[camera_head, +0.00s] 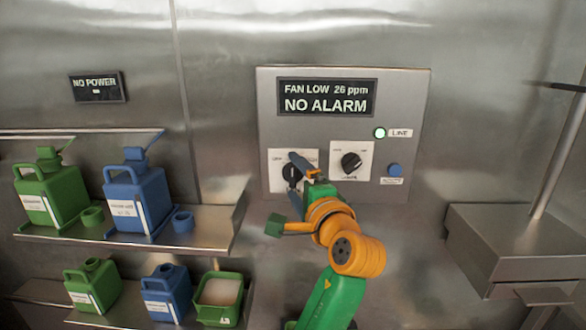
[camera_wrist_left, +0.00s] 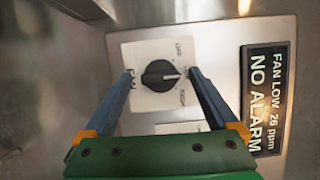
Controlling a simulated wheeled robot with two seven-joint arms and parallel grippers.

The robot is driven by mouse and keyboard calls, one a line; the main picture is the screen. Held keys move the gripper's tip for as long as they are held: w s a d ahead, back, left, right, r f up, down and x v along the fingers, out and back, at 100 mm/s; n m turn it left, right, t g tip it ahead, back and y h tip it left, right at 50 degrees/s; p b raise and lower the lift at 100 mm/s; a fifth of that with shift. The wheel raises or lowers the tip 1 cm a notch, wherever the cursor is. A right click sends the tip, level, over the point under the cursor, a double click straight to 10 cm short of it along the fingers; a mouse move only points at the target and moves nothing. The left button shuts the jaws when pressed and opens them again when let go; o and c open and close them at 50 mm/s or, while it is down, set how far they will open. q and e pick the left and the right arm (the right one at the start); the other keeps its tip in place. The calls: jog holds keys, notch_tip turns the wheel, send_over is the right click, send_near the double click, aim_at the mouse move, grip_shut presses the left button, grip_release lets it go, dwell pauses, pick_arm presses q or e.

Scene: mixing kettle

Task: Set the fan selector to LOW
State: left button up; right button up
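The fan selector is a round black knob (camera_head: 290,172) on a white plate at the left of the steel control panel (camera_head: 415,90). In the left wrist view the knob (camera_wrist_left: 160,75) shows its white mark pointing right, which is up on the panel, between the OFF and right-hand labels. The panel display (camera_head: 326,98) reads FAN LOW 26 ppm, NO ALARM; it also shows in the wrist view (camera_wrist_left: 267,98). My left gripper (camera_head: 297,181) is open, with one finger on each side of the knob. Small gaps appear between fingertips and knob (camera_wrist_left: 160,74). My right gripper is out of view.
Right of the selector are a second black knob (camera_head: 351,163), a lit green LINE lamp (camera_head: 380,133) and a blue button (camera_head: 395,170). Green (camera_head: 52,190) and blue jugs (camera_head: 137,195) stand on left shelves. A steel box (camera_head: 510,240) with a pole is at right.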

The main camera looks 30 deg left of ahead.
pick_arm(q)
jog(key=v, duration=0.7)
dwell(0.4)
